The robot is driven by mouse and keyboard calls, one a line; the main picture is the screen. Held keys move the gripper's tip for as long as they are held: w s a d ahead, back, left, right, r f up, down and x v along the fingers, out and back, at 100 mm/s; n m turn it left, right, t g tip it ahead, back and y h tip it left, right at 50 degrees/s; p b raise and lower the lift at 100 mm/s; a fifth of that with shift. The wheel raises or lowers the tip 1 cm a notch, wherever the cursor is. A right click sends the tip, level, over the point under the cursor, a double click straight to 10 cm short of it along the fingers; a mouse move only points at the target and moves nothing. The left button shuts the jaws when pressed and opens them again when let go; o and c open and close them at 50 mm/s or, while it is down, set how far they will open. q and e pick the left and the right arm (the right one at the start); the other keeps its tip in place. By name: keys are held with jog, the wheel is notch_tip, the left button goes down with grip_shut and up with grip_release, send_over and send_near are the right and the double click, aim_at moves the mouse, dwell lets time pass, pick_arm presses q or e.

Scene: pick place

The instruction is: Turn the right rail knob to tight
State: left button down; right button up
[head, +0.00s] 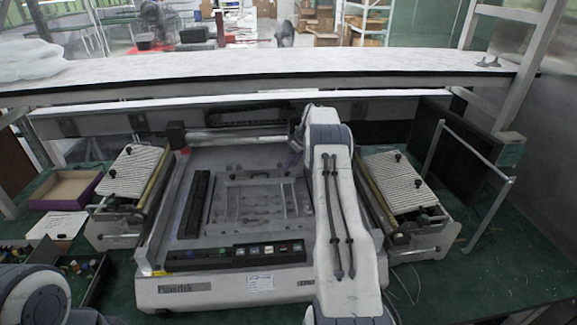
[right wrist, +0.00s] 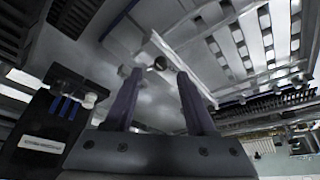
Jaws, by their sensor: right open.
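A white bench machine (head: 225,290) stands on the green table, with a recessed grey bed (head: 240,170) and a silver cross rail (head: 235,134) at its back. My right arm reaches over the machine's right side. Its gripper (head: 294,155) is small and partly hidden by the arm near the rail's right end. In the right wrist view the gripper (right wrist: 158,76) is open, with two dark purple fingers apart. A small round dark knob (right wrist: 160,63) shows between and just beyond the fingertips; contact cannot be told. Only a link of my left arm shows at the lower left.
Side units with ribbed tops stand left (head: 132,172) and right (head: 396,180) of the machine. A purple-edged box (head: 66,188) and a dark parts tray (head: 85,285) lie at left. A metal frame (head: 470,150) stands at right. A white shelf (head: 260,68) spans the back.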

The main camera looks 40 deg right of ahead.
aim_at(288, 173)
jog(key=shift+p+x, duration=0.35)
jog(key=shift+x, duration=1.4)
jog(key=shift+a, duration=0.1)
grip_shut()
